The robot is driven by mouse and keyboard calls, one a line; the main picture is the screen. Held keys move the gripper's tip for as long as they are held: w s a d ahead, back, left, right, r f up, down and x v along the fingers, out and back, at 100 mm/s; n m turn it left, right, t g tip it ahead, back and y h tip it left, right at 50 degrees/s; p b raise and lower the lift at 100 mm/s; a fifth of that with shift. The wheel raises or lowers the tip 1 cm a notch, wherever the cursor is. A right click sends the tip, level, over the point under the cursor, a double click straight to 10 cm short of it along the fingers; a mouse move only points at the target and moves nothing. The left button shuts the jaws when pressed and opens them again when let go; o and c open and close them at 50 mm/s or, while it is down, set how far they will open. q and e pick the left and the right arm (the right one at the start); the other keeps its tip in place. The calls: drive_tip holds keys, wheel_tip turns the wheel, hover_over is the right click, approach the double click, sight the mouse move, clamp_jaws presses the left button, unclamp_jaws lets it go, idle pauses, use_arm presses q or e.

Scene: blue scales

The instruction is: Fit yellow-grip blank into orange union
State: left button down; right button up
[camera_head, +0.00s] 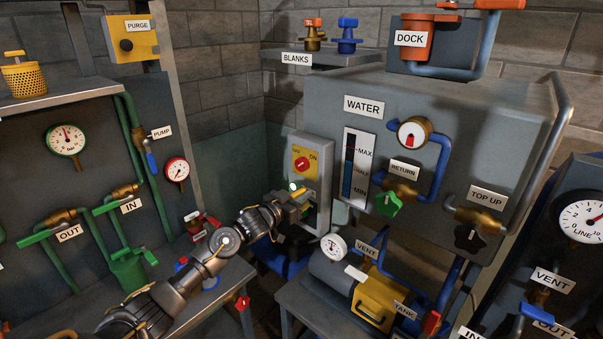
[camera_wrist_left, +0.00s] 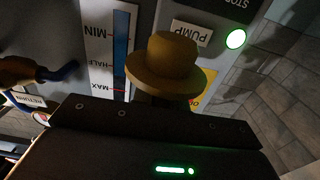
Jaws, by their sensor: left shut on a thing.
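My left gripper (camera_head: 294,201) reaches in front of the grey switch panel with the ON sign. It is shut on the yellow-grip blank (camera_wrist_left: 165,65), whose round, brimmed yellow body stands beyond the dark jaws in the left wrist view. In the head view only a small yellow bit of it shows at the fingertips. An orange cup-shaped fitting (camera_head: 415,38) with a wide rim is fixed at the DOCK sign, upper right; it looks like the orange union. The blank is well apart from it. My right gripper is not in view.
The grey water tank (camera_head: 440,110) with its level gauge (camera_head: 355,165) and green and black knobs stands right of my gripper. Blanks with orange and blue grips stand on the BLANKS shelf (camera_head: 330,58). A yellow pump unit (camera_head: 388,300) sits below.

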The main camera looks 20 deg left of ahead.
use_arm(q)
drive_tip(key=w+a+f+n+g+y, duration=0.1)
drive_tip(key=w+a+f+n+y, duration=0.1)
drive_tip(key=a+f+n+y, duration=0.95)
drive_tip(key=s+a+r+n+g+y, duration=0.5)
drive_tip(key=s+a+n+g+y, duration=0.75)
drive_tip(key=g, duration=0.55)
wheel_tip(320, 180, up, 18)
drive_tip(key=m+t+h, duration=0.5)
drive_tip(key=m+t, duration=0.6)
drive_tip(key=t, duration=0.3)
hover_over(296, 194)
drive_tip(key=shift+s+r, duration=0.1)
drive_tip(key=s+d+m+t+h, duration=0.35)
drive_tip(key=s+d+h, duration=0.25)
drive_tip(key=d, duration=0.5)
drive_tip(key=s+d+m+t+h, duration=0.2)
drive_tip(key=s+d+m+h, duration=0.35)
drive_tip(key=d, duration=0.55)
drive_tip(key=s+d+f+h+b, duration=0.1)
drive_tip(key=f+b, duration=0.4)
drive_tip(key=f, duration=0.1)
drive_tip(key=s+d+f+h+b, duration=0.1)
drive_tip(key=s+f+b, duration=0.1)
drive_tip(key=f+b, duration=0.4)
drive_tip(key=shift+d+m, duration=0.25)
drive_tip(key=shift+m, duration=0.05)
